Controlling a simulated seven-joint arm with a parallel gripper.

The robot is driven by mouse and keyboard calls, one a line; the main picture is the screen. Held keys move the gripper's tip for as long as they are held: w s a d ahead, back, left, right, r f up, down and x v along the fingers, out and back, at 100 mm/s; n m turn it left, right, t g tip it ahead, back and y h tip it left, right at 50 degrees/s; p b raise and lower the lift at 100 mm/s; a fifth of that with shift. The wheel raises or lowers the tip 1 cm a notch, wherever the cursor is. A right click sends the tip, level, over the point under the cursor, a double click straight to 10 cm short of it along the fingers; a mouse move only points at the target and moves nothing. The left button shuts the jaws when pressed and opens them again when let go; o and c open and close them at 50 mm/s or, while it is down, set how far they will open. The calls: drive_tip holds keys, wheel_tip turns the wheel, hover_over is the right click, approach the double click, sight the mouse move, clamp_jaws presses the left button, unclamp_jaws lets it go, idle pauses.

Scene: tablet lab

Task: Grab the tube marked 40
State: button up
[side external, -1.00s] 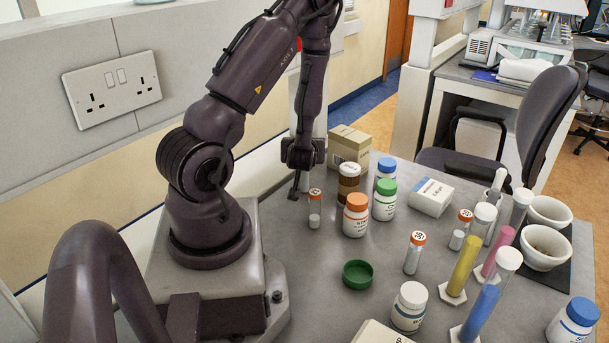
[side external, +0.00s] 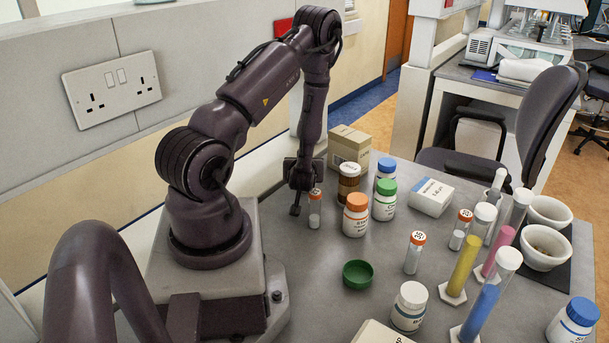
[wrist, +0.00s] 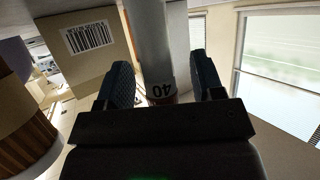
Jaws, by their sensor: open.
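A small clear tube with an orange cap (side external: 315,210) stands upright on the grey bench, close to the right of my gripper (side external: 296,209) in the side view. In the wrist view the tube (wrist: 157,40) lies between the two fingers of my gripper (wrist: 160,85), and its cap end shows 40 upside down. The fingers stand apart with a gap visible on each side of the tube. Two similar orange-capped tubes (side external: 415,252) (side external: 461,230) stand farther right; I cannot read their numbers surely.
A brown jar (side external: 348,184), a cardboard box (side external: 349,146) and an orange-capped bottle (side external: 355,215) stand close to the tube. A green lid (side external: 358,274) lies in front. Coloured cylinders and white bowls (side external: 545,248) fill the right. The bench left of the green lid is clear.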

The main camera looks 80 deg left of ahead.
drive_tip(key=shift+c, duration=0.2)
drive_tip(key=c, duration=0.9)
drive_tip(key=shift+c, duration=0.2)
drive_tip(key=shift+r, duration=0.15)
